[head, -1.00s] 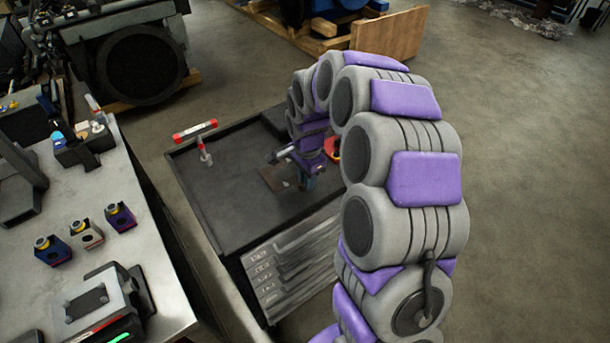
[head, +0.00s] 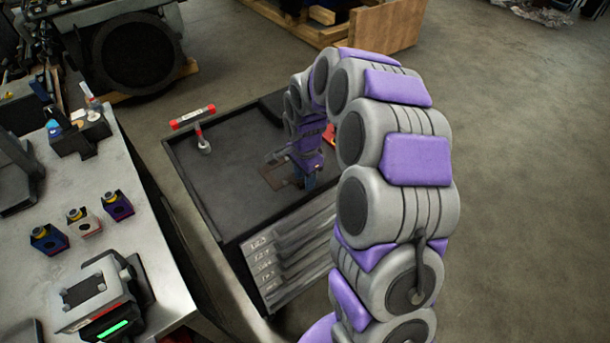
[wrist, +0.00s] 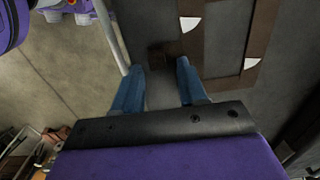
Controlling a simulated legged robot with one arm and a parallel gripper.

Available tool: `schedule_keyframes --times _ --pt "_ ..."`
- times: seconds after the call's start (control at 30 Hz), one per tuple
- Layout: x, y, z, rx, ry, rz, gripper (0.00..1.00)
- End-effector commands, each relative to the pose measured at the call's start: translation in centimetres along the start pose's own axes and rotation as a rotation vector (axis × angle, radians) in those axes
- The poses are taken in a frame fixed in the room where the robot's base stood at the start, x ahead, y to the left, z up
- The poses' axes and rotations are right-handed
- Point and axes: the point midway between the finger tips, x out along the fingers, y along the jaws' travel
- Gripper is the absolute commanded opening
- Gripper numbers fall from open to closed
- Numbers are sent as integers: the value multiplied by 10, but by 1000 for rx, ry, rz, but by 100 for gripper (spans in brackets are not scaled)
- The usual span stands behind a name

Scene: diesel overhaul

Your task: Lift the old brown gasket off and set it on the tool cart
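The old brown gasket (head: 278,178) is a flat frame with openings, low over the tool cart's dark top (head: 225,190). Whether it lies fully flat on the cart is hard to tell. My gripper (head: 306,182) is just right of the gasket in the head view, pointing down at the cart. In the wrist view its two blue fingers (wrist: 160,68) stand apart with a clear gap. A brown tab of the gasket (wrist: 252,52) shows just beyond the fingertips, and I see no finger pressed on it. My arm hides part of the cart's right side.
A red-ended T-handled tool (head: 193,117) stands at the cart's back left. A red item (head: 328,135) is partly hidden behind my wrist. A workbench (head: 145,235) on the left holds several small blocks and a fixture (head: 95,290). The cart's left front top is clear.

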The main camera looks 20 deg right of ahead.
Motion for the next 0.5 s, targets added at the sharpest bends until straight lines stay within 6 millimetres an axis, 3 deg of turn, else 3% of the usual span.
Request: schedule_keyframes --times 0.33,0.5 --pt "-2 0 0 0 0 -1 48" --pt "-22 -2 -1 0 2 -7 48"
